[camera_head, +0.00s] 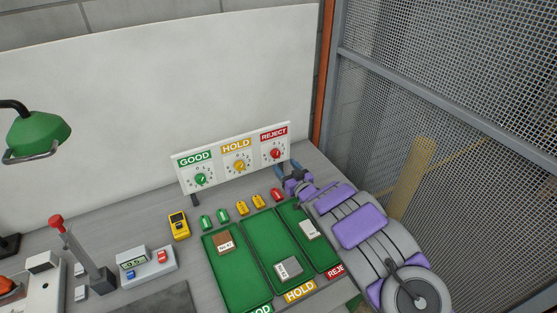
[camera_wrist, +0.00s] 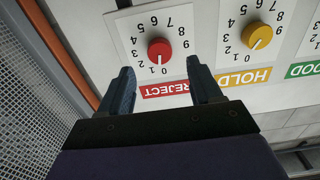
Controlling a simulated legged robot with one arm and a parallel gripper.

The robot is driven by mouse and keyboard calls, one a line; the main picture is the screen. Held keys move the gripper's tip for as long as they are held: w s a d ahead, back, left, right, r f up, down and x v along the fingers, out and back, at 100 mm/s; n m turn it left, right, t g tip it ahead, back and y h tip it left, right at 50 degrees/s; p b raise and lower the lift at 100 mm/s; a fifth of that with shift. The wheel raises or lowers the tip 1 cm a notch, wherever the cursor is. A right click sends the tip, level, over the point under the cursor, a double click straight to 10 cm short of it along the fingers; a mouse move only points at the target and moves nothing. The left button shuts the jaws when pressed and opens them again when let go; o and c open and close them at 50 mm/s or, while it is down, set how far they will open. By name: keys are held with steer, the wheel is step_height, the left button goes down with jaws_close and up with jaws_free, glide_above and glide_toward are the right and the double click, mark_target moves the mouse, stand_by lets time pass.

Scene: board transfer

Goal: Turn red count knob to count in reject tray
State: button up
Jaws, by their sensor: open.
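The red count knob (camera_head: 275,153) is on the upright white panel under the REJECT label. In the wrist view, upside down, the red knob (camera_wrist: 159,51) lies just beyond the gap between my fingertips. Its pointer's exact number is hard to read. My gripper (camera_head: 290,170) is open and empty, in front of the panel's right end; its two dark fingers (camera_wrist: 159,68) straddle the knob's line without touching it. The reject tray (camera_head: 323,262) is the rightmost green tray; one pale board (camera_head: 309,230) shows in it, and my arm hides part of it.
Yellow HOLD (camera_head: 239,166) and green GOOD (camera_head: 200,179) knobs sit left of the red one. The left tray (camera_head: 233,284) holds a brown board, the middle tray (camera_head: 262,243) a grey one. Several coloured tags lie before the panel. A mesh fence (camera_head: 460,100) stands at right.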

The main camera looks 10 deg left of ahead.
mark_target(277, 156)
steer(key=shift+b+x, duration=0.35)
steer(key=shift+x, duration=2.65)
steer(key=c, duration=1)
steer(key=shift+p, duration=0.35)
steer(key=shift+c, duration=0.2)
